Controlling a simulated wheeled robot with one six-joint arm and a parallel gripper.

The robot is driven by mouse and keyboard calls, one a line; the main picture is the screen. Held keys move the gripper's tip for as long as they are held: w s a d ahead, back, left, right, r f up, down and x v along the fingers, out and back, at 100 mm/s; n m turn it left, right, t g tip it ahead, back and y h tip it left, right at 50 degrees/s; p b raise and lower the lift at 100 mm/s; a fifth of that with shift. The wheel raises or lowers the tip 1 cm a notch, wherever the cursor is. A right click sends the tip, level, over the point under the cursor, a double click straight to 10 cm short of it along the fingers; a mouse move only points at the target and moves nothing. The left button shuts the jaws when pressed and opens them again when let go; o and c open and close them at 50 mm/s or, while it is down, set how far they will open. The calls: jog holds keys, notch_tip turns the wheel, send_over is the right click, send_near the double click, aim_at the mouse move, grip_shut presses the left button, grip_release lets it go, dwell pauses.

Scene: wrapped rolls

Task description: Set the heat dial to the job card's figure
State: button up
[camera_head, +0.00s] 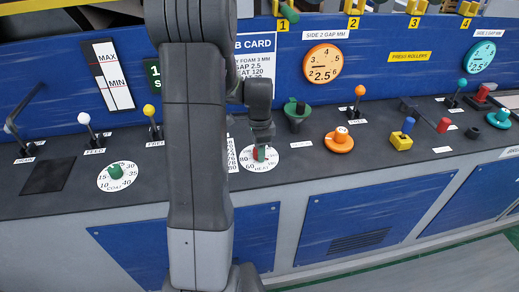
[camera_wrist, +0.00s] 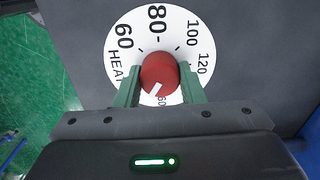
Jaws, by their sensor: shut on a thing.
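The heat dial's red knob (camera_wrist: 158,72) sits at the centre of a white round scale (camera_wrist: 133,28), in the wrist view. My gripper (camera_wrist: 159,88) is shut on the knob, one green finger on each side. The knob's white mark points down and slightly left in that view, away from 80, 100 and 120. Figures below the knob are partly hidden by my gripper. In the head view the heat scale (camera_head: 290,158) lies on the dark counter, with my gripper (camera_head: 261,152) over its knob. The job card (camera_head: 262,70), partly hidden by my arm, reads heat 120 and gap 2.5.
A coat dial (camera_head: 116,172) with a green knob lies to the left. An orange knob (camera_head: 339,141), a green control (camera_head: 297,112) and a yellow-and-blue control (camera_head: 402,138) stand to the right. Several ball-topped levers line the counter's back. My arm hides the middle.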

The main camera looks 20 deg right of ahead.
jog(key=shift+n, duration=0.4)
jog(key=n+b, duration=0.1)
jog(key=n, duration=0.4)
jog(key=shift+n, duration=0.3)
jog(key=n, duration=0.3)
jog(key=shift+n+b, duration=0.3)
jog(key=shift+n, duration=0.1)
jog(key=n, duration=0.3)
jog(key=shift+w, duration=0.1)
jog(key=n, duration=0.6)
jog(key=shift+b, duration=0.35)
jog(key=n, duration=0.4)
jog(key=shift+a+r+n, duration=0.1)
jog(key=shift+n, duration=0.2)
jog(key=o, duration=1)
